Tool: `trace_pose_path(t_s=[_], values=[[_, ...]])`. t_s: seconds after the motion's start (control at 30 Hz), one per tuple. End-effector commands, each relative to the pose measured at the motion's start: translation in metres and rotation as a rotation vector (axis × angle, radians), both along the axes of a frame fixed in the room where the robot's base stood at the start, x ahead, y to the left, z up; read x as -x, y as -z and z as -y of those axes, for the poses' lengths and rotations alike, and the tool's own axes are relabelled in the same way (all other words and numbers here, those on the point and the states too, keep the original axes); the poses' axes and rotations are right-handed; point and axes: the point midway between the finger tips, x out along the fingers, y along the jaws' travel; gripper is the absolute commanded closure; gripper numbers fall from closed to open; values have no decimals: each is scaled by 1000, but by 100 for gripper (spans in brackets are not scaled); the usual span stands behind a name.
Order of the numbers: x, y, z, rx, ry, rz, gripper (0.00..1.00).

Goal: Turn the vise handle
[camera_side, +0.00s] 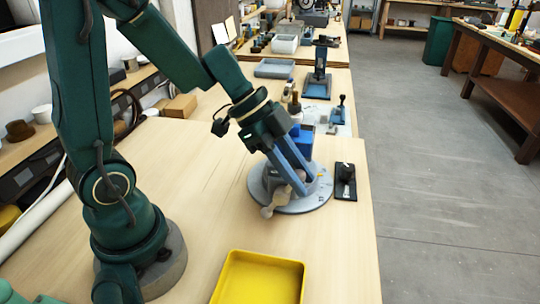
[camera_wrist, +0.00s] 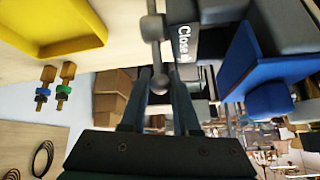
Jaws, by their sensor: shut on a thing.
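The vise (camera_side: 288,204) has a grey round base and stands near the right edge of the wooden bench. In the wrist view the vise body (camera_wrist: 184,38) carries the word "Close". Its grey metal handle (camera_wrist: 157,60) is a thin bar through a round hub, with a ball at its lower end. My gripper (camera_side: 302,190) reaches down over the vise. In the wrist view my gripper (camera_wrist: 159,72) has its two dark fingers on either side of the handle's lower end, shut on it. The exact contact is hard to make out.
A yellow tray (camera_side: 232,257) lies at the front of the bench. Blue tools (camera_side: 318,82) and boxes stand behind. The bench left of the vise is clear.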

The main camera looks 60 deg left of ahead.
Motion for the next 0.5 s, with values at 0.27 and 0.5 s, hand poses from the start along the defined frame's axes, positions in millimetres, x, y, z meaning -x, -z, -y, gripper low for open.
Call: trace_pose_path(t_s=[0.27, 0.5], values=[[0, -1, -3, 22, -4, 30, 100], [0, -1, -3, 24, -4, 32, 100]])
